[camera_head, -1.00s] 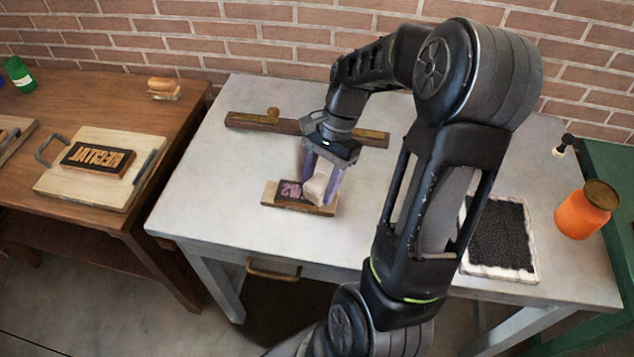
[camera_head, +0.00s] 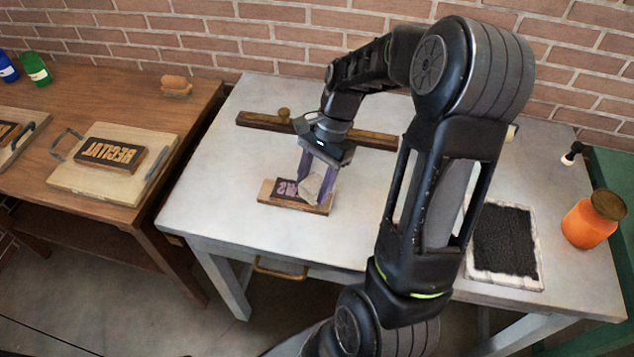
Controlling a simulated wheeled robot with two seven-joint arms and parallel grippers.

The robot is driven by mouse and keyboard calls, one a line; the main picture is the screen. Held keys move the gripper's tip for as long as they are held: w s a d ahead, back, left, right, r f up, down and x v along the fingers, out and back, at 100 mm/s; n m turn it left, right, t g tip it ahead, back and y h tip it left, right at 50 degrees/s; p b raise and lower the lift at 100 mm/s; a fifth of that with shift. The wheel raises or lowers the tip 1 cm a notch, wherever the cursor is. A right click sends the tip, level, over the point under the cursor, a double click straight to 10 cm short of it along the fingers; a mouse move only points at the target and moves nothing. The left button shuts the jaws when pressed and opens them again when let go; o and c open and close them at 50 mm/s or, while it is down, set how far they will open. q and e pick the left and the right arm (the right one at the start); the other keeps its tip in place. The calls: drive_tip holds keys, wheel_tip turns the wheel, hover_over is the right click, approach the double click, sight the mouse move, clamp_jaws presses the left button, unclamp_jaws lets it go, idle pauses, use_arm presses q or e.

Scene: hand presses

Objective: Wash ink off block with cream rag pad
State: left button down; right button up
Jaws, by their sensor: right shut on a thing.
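The pad and fingers hide the right part of the block. My left gripper is out of view.
A wooden bar with a knob (camera_head: 262,121) lies behind the block. A black inked slab (camera_head: 505,240) and an orange jar (camera_head: 590,222) stand at the right. A lettered block (camera_head: 112,154) lies on a board on the brown table. The pale table's front left is clear.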

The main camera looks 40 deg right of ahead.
drive_tip(key=shift+w, duration=0.1)
drive_tip(key=shift+w+a+r+p, duration=0.15)
drive_tip(key=shift+w+a+p, duration=0.35)
drive_tip(key=shift+w+a, duration=0.4)
drive_tip(key=shift+w, duration=0.25)
drive_tip(key=shift+w+a+p, duration=0.15)
drive_tip(key=shift+w+a, duration=0.25)
drive_tip(key=shift+w, duration=0.2)
drive_tip(key=shift+w+a+p, duration=0.15)
drive_tip(key=shift+w+a, duration=0.25)
drive_tip(key=shift+w, duration=0.2)
wheel_tip(320, 180, up, 6)
drive_tip(key=p, duration=0.5)
